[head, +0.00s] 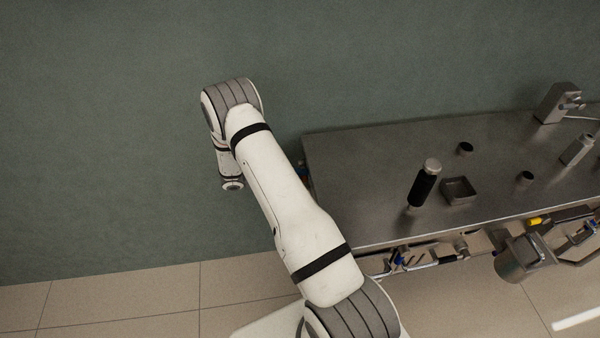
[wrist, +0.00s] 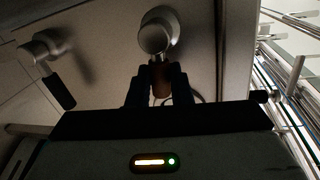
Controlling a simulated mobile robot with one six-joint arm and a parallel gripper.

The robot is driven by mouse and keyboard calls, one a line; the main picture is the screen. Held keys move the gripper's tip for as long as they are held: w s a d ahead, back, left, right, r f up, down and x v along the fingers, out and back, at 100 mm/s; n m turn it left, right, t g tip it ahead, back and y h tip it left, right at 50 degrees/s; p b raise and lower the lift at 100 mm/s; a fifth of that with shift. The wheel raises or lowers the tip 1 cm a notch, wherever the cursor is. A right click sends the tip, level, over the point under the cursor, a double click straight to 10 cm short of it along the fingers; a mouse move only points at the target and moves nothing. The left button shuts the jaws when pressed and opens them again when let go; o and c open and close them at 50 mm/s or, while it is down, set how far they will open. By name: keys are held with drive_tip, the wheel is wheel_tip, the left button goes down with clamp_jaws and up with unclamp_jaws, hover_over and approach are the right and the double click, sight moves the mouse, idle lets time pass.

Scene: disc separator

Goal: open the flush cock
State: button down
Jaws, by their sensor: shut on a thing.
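In the wrist view my gripper (wrist: 160,88) is shut on a short brownish handle (wrist: 161,78). The handle hangs below a rounded pale metal fitting (wrist: 154,37), which I take to be the flush cock. The fingers stand on either side of the handle, and their lower parts are dark. A second metal fitting (wrist: 44,46) with a black handle (wrist: 59,91) slanting down sits to the left, apart from my gripper.
The steel bench (head: 385,155) carries a black-handled upright piece (head: 424,184), a square tray (head: 459,191) and small cups. Pipes with blue-handled valves (head: 397,258) and a metal vessel (head: 523,257) lie along its front edge. Wall and floor at left are clear.

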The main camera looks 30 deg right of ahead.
drive_tip(key=shift+r+n+p, duration=0.3)
drive_tip(key=shift+n, duration=0.3)
drive_tip(key=c, duration=1.3)
unclamp_jaws()
drive_tip(key=b+v, duration=0.1)
drive_tip(key=v, duration=0.7)
drive_tip(key=shift+w+d, duration=0.1)
